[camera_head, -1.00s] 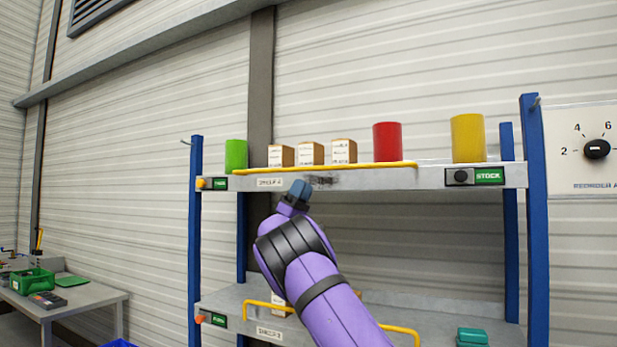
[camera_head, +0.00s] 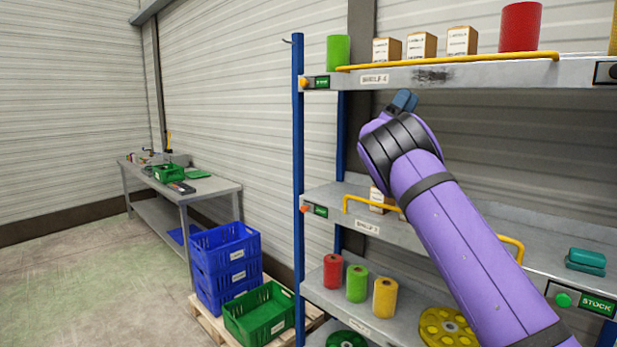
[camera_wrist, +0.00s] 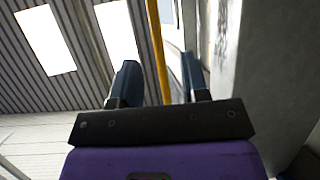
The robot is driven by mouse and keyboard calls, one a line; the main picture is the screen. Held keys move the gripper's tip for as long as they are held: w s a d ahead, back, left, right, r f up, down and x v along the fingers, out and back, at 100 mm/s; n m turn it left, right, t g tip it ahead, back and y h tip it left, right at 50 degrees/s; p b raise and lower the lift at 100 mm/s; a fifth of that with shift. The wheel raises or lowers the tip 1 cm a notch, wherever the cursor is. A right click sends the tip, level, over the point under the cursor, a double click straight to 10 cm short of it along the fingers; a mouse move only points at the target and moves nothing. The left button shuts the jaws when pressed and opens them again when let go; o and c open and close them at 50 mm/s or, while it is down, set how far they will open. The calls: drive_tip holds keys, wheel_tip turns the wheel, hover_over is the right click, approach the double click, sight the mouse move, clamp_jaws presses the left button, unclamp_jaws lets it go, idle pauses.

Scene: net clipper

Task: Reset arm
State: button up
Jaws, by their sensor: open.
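My purple arm reaches up in front of the shelf rack in the head view, with my gripper (camera_head: 404,100) just below the front edge of the top shelf (camera_head: 480,74). In the wrist view my gripper (camera_wrist: 160,85) has its two dark blue fingers apart, with nothing held between them. A yellow rail (camera_wrist: 157,50) shows beyond the gap between the fingers, and a grey shelf surface fills the right side. In the head view the fingers are seen from behind and partly hidden by the wrist.
The top shelf holds a green cylinder (camera_head: 338,53), several small boxes and a red cylinder (camera_head: 520,27). Lower shelves hold coloured spools and a yellow reel (camera_head: 446,328). Blue crates (camera_head: 226,262) and a green crate (camera_head: 262,312) stand left of the rack. Open floor lies further left.

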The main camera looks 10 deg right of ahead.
drive_tip(key=s+d+n+t+y, duration=0.75)
drive_tip(key=s+d, duration=0.65)
drive_tip(key=d, duration=0.2)
drive_tip(key=s+f+n+t+y, duration=0.2)
drive_tip(key=s+f+y, duration=0.1)
drive_tip(key=s, duration=0.3)
drive_tip(key=s+f+n+t+y, duration=0.2)
drive_tip(key=s+f+y, duration=0.2)
drive_tip(key=s, duration=0.3)
drive_tip(key=s+a+f+n+t+y, duration=0.2)
drive_tip(key=s+a+f+y, duration=0.2)
drive_tip(key=s+a, duration=0.4)
drive_tip(key=s+a+f+n+t+y, duration=0.2)
drive_tip(key=s+a+f+t+y, duration=0.1)
drive_tip(key=s+a, duration=0.5)
drive_tip(key=s+a+f+n+t+y, duration=0.2)
drive_tip(key=s+a+f+t+y, duration=0.1)
drive_tip(key=s+a+f+y, duration=0.3)
drive_tip(key=s+a, duration=0.2)
drive_tip(key=s, duration=0.1)
drive_tip(key=shift+s+a, duration=0.2)
drive_tip(key=shift+s, duration=0.05)
